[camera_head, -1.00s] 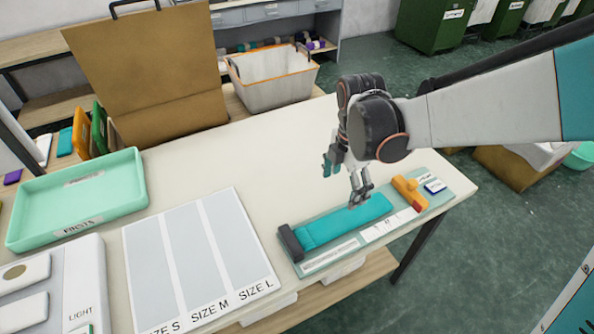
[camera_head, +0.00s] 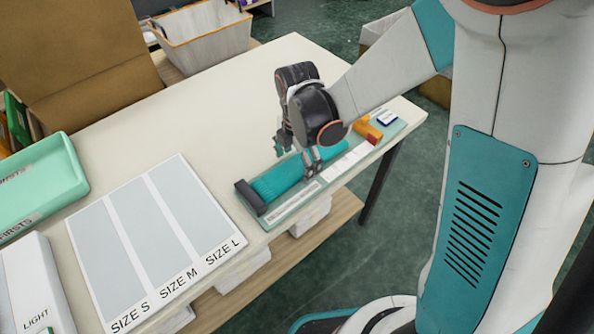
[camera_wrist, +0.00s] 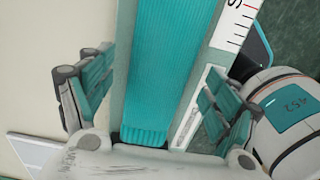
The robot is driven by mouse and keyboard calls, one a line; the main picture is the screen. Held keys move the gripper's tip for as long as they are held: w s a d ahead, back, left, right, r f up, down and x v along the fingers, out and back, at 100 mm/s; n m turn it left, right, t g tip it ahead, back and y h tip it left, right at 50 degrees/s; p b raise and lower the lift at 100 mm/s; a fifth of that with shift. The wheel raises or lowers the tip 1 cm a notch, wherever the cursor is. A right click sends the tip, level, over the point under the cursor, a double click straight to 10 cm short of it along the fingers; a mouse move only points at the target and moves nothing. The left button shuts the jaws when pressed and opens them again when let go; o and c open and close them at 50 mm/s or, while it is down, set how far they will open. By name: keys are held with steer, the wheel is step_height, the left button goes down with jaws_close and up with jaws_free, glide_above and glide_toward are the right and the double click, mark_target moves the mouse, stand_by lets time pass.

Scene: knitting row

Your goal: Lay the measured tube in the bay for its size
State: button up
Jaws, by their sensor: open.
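The teal ribbed tube (camera_head: 277,179) lies flat along the measuring board (camera_head: 276,217), near the table's front edge, with one end by a dark end block (camera_head: 250,198). My gripper (camera_head: 297,158) is over the tube's right half, pointing down. In the wrist view the tube (camera_wrist: 168,55) runs between my open fingers (camera_wrist: 158,100), one on each side, with gaps visible. The size board, left of the measuring board, has bare grey bays: SIZE S (camera_head: 103,250), SIZE M (camera_head: 150,235) and SIZE L (camera_head: 192,205). The tube's far part is partly hidden by my gripper.
An orange slider (camera_head: 367,130) and a small blue-and-white item (camera_head: 387,118) are at the measuring board's right end. A green tray (camera_head: 45,180) and a white LIGHT box (camera_head: 35,285) stand left of the size board. The table behind the boards is clear.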

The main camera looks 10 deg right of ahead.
steer(key=shift+f, duration=0.5)
steer(key=shift+r, duration=0.1)
steer(key=c, duration=1)
steer(key=shift+r, duration=0.1)
